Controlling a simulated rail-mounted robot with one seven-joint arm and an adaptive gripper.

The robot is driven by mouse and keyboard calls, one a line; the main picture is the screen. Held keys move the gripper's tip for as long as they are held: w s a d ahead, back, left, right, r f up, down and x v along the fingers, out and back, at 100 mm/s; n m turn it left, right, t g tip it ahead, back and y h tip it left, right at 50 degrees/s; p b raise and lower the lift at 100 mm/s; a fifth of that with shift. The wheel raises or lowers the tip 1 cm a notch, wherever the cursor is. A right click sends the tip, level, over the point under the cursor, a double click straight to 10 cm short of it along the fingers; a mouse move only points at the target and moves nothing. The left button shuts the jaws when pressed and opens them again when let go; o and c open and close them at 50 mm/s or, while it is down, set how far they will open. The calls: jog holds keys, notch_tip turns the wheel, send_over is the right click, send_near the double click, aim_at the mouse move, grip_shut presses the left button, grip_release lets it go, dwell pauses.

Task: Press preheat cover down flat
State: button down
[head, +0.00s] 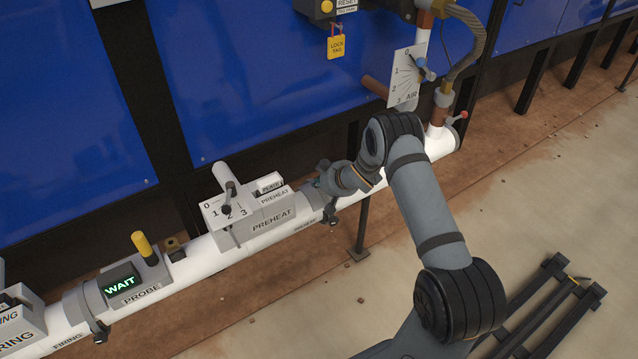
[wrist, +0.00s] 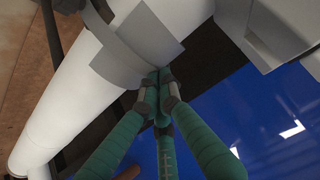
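The grey preheat unit (head: 270,216), labelled PREHEAT on its front and top, sits on the white pipe. A dial plate marked 0 to 3 with a knob (head: 226,210) is at its left end. A small raised labelled piece (head: 268,184) shows along its upper back edge; I cannot tell whether this is the cover or whether it lies flat. My gripper (head: 319,186) is just right of the unit, by the pipe. In the wrist view its green fingers (wrist: 158,76) come together at the tips beside a grey band on the pipe, with nothing visible between them.
The white pipe (head: 195,262) runs diagonally, with a PROBE unit (head: 128,285) showing WAIT to the left. A blue panel (head: 80,110) stands behind. An AIR dial plate (head: 404,76) is at upper right.

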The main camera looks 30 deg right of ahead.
jog(key=shift+f, duration=0.4)
notch_tip(320, 180, up, 5)
jog(key=p, duration=0.4)
jog(key=shift+f, duration=0.15)
jog(key=v, duration=0.9)
jog(key=shift+s, duration=0.35)
jog(key=shift+d, duration=0.1)
send_over(319, 190)
notch_tip(319, 190, down, 7)
jog(key=shift+w+f+b, duration=0.15)
jog(key=shift+f+b, duration=0.05)
jog(key=shift+b, duration=0.25)
jog(key=shift+d+b, duration=0.1)
jog(key=shift+b, duration=0.65)
jog(key=r, duration=0.1)
jog(key=r+p, duration=0.1)
jog(key=r, duration=0.1)
jog(key=shift+s, duration=0.35)
jog(key=shift+s+r, duration=0.3)
